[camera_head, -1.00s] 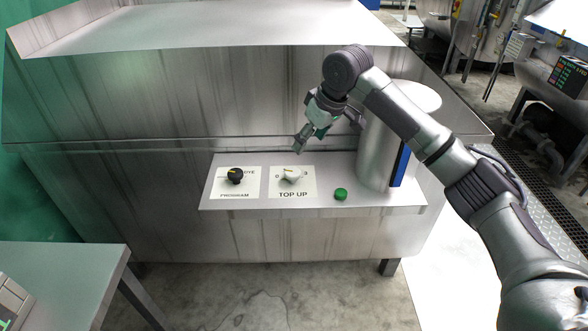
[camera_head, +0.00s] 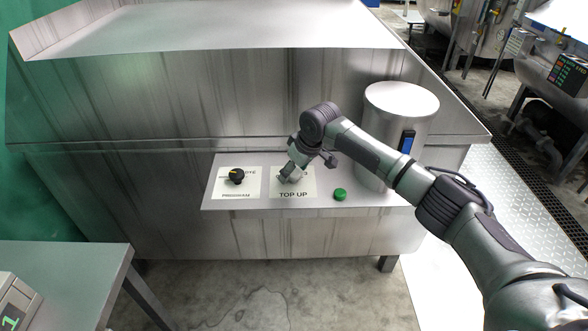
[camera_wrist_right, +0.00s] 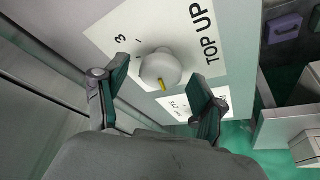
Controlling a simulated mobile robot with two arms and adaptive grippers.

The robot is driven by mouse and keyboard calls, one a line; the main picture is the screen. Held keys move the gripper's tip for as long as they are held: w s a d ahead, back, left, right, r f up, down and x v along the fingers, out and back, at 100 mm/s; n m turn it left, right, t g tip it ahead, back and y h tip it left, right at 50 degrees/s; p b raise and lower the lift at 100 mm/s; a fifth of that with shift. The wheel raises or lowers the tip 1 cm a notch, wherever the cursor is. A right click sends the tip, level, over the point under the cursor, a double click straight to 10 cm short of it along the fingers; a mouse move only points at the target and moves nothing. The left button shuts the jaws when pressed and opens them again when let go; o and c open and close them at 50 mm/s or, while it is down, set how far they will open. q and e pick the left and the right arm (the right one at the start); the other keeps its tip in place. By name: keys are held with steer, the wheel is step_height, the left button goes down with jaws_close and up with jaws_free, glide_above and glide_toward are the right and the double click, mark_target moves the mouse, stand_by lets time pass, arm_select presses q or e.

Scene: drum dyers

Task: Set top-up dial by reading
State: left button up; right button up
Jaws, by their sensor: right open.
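The white TOP UP dial (camera_wrist_right: 160,68) sits on its white label plate (camera_wrist_right: 185,35) in the right wrist view. A yellow mark shows on the knob's lower edge, and a "3" is printed beside it. My right gripper (camera_wrist_right: 159,80) is open, with one finger on each side of the dial; I cannot tell whether they touch it. In the head view my right gripper (camera_head: 291,172) is over the TOP UP plate (camera_head: 305,190) and hides most of the dial. My left gripper is out of view.
The black PROGRAM dial (camera_head: 237,176) is left of the TOP UP plate. A green button (camera_head: 340,194) is to its right on the same metal shelf (camera_head: 320,206). A grey table (camera_head: 60,270) with a device showing green digits (camera_head: 10,322) is at lower left.

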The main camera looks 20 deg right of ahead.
steer(key=c, duration=1.1)
steer(key=shift+r+m+p, duration=0.15)
steer(key=shift+m+p, duration=0.15)
steer(key=shift+p, duration=0.4)
steer(key=m+p, duration=0.1)
steer(key=p, duration=0.1)
steer(key=m+h+p, duration=0.1)
steer(key=m+p, duration=0.1)
steer(key=p, duration=0.1)
steer(key=shift+s+a+r+m+t+h, duration=0.1)
steer(key=shift+a+m+t+h, duration=0.05)
steer(key=shift+m+t+h, duration=0.15)
steer(key=m+h+p, duration=0.1)
steer(key=m+p, duration=0.1)
steer(key=m, duration=0.1)
steer(key=shift+f+m+h+p, duration=0.25)
steer(key=shift+m+h+p, duration=0.05)
steer(key=shift+m+p, duration=0.45)
steer(key=o, duration=1.1)
